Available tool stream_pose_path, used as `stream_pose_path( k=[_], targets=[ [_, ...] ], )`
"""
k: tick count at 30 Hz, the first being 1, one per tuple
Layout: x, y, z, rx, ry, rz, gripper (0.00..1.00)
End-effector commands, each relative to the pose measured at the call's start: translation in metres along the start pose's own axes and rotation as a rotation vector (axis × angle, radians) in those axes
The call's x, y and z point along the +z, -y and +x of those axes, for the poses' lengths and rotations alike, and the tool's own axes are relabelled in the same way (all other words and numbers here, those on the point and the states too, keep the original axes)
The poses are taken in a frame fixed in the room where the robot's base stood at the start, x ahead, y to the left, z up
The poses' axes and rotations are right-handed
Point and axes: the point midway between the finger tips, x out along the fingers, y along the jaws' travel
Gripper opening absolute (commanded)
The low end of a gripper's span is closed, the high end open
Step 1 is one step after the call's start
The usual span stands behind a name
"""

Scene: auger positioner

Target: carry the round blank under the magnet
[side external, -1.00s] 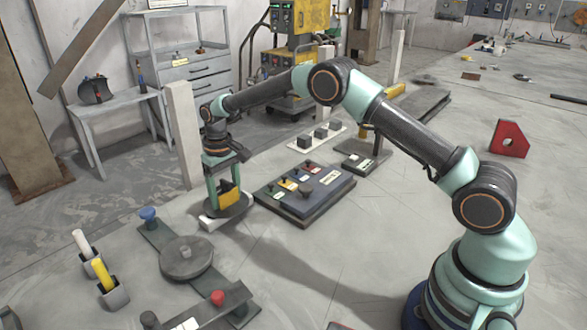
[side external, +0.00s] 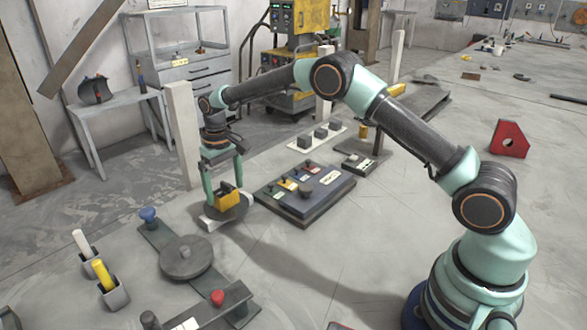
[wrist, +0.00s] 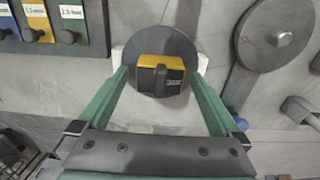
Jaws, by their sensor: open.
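The disc also shows in the wrist view (wrist: 160,34). A yellow and black block, seemingly the magnet (side external: 228,200), sits on top of the disc, and the wrist view shows it near the disc's middle (wrist: 160,66). My gripper (side external: 224,194) is open above the disc, its green fingers on either side of the magnet. In the wrist view the fingers (wrist: 160,80) stand apart from the magnet, with gaps on both sides. The magnet's contact with the disc is hidden.
A dark panel (side external: 325,190) with coloured labels and knobs lies just right of the blank. A round grey plate (side external: 186,257) with a centre knob is in front. White and yellow handles (side external: 103,274) stand in holders at front left. A pale post (side external: 183,135) rises behind my gripper.

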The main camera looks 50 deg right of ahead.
Motion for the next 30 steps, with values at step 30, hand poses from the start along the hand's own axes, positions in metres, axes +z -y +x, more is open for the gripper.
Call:
stream_pose_path(
  k=[30],
  targets=[
    [0.0,0.0,-0.098,-0.001,-0.006,0.0,1.0]
  ],
)
